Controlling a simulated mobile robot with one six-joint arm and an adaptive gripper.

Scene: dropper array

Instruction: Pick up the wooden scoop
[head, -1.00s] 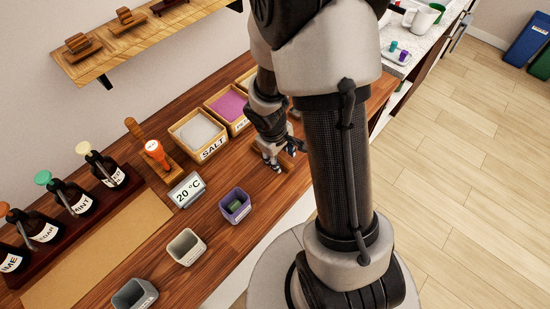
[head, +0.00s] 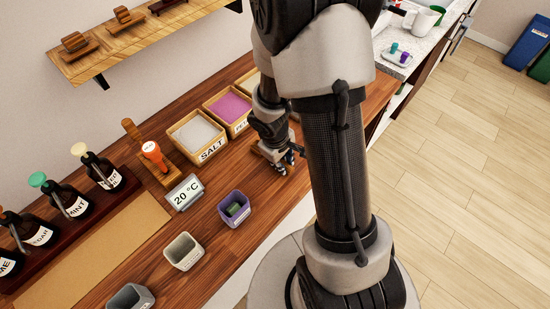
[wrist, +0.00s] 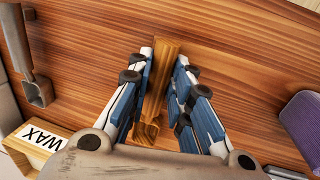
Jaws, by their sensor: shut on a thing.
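The wooden scoop (wrist: 166,52) is between the two blue-and-white fingers of my gripper (wrist: 156,88) in the wrist view. Its handle points away from the wrist, and its hollow bowl end lies close to the wrist. My gripper is shut on it. In the head view my gripper (head: 282,164) is low over the front part of the wooden counter, right of the salt box; the scoop is mostly hidden there by the fingers. I cannot tell whether the scoop touches the counter.
A second, darker scoop (wrist: 40,92) and a box labelled WAX (wrist: 20,150) are at the left in the wrist view. A purple cup (head: 233,208), a 20 °C display (head: 185,192) and the salt box (head: 175,143) stand nearby. Bare counter (wrist: 235,55) surrounds the scoop.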

